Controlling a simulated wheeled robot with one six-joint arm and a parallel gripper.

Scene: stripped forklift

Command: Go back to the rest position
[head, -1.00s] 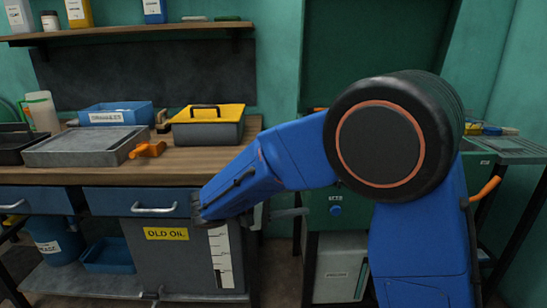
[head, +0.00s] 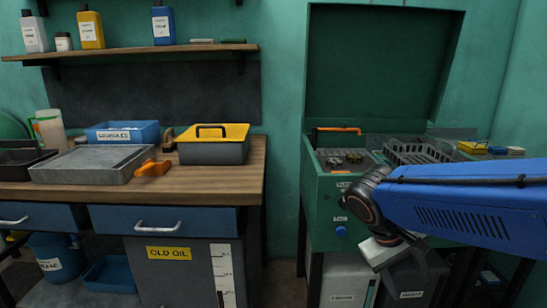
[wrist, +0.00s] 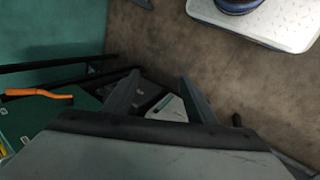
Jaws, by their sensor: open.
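My gripper (head: 408,272) is at the lower right in the head view, in front of the green parts-washer cabinet (head: 325,215) and low beside its front. My blue arm link reaches in from the right edge. In the wrist view my gripper (wrist: 158,84) has its two dark fingers apart, with nothing held between them. Below the fingers are dark shapes and a pale container top (wrist: 172,108). Part of the gripper is hard to make out against the dark containers in the head view.
A wooden workbench (head: 215,180) stands at left with a grey tray (head: 90,165), an orange tool (head: 153,168) and a yellow-lidded toolbox (head: 213,150). The washer's lid (head: 380,65) is raised. An orange handle (wrist: 38,94) is at left in the wrist view.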

